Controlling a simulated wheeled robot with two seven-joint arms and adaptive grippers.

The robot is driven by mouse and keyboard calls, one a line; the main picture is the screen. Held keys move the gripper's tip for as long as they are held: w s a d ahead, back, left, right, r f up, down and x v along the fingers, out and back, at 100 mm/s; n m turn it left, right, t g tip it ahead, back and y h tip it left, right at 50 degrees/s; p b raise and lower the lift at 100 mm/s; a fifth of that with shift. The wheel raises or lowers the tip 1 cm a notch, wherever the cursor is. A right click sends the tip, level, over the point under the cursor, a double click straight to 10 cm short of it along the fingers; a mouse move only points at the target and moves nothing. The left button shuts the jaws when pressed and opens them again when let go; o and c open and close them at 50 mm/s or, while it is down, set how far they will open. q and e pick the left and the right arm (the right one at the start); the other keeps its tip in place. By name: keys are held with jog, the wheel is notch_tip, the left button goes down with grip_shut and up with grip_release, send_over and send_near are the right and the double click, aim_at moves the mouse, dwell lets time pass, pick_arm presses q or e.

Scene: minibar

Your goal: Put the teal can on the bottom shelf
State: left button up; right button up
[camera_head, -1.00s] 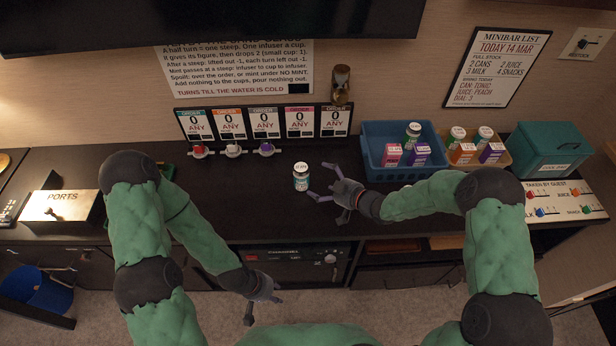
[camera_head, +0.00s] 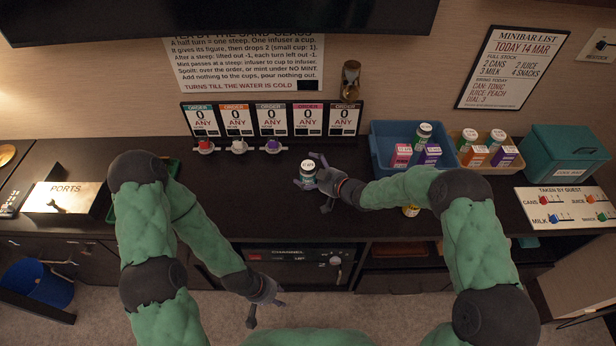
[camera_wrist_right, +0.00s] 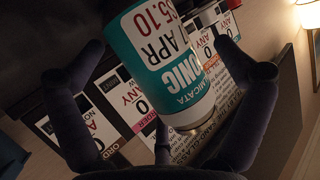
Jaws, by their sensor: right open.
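The teal can (camera_head: 308,172) with a white lid stands on the dark counter, left of the blue bin. My right gripper (camera_head: 313,188) is at the can, with its fingers spread around it. In the right wrist view the can (camera_wrist_right: 165,55), with a teal and white label reading "TONIC", sits between the open fingers (camera_wrist_right: 170,85); I see no firm grip. My left gripper (camera_head: 267,312) is open and empty, low in front of the cabinet. Shelf openings (camera_head: 395,283) show under the counter, right of the black panel, partly hidden by my right arm.
A blue bin (camera_head: 381,143) and a tan bin (camera_head: 512,165) hold cans and cartons. A teal box (camera_head: 567,152) is at far right. A row of order cards (camera_head: 271,121) stands behind the can. The counter's middle left is clear.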

jog(key=c, duration=1.4)
jog(key=shift+c, duration=1)
jog(key=shift+r, duration=0.15)
